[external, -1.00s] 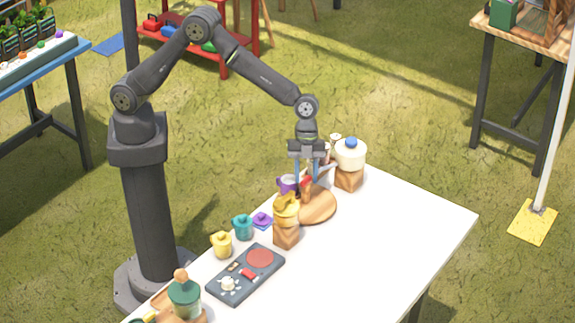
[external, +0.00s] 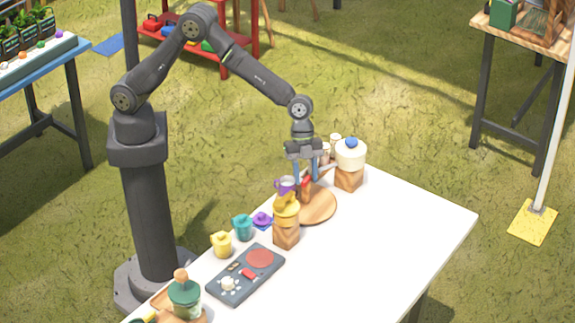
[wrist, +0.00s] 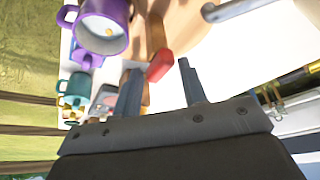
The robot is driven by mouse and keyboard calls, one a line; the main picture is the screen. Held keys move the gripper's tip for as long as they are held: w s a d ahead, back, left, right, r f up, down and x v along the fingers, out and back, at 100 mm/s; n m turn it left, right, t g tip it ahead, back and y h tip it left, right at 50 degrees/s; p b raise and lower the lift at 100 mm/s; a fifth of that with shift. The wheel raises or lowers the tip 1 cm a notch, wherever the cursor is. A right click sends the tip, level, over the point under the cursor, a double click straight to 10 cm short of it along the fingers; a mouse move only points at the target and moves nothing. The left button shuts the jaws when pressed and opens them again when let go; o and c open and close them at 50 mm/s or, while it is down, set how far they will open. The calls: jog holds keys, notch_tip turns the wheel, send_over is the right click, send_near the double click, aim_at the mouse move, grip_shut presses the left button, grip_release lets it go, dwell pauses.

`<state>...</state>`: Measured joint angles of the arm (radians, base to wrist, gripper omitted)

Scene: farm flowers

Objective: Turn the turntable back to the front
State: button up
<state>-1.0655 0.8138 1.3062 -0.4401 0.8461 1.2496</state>
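The turntable (external: 322,207) is a round wooden disc on the white table. A wooden post with a red tip (external: 306,183) stands at its left side; the red tip also shows in the wrist view (wrist: 160,65). My gripper (external: 305,181) is over the turntable's back left edge, pointing down. In the wrist view my gripper's two fingers (wrist: 158,68) are apart, with the red tip showing between them. I cannot tell whether either finger touches it. A purple mug (external: 285,185) is just left of the fingers and shows large in the wrist view (wrist: 102,25).
A yellow pot on a wooden block (external: 287,212) stands close in front of the turntable. A cream pot with a blue knob (external: 350,154) stands behind it. Teal (external: 243,227) and yellow (external: 221,244) mugs and a grey panel (external: 245,275) are nearer. The table's right side is clear.

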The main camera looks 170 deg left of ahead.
notch_tip(320, 180, up, 9)
jog(key=w+m+g, duration=0.2)
jog(key=m, duration=0.3)
notch_tip(320, 180, up, 8)
jog(key=m+g, duration=0.3)
send_over(308, 186)
jog(key=s, duration=0.1)
jog(key=f, duration=1.7)
jog(key=shift+d, duration=0.2)
grip_shut()
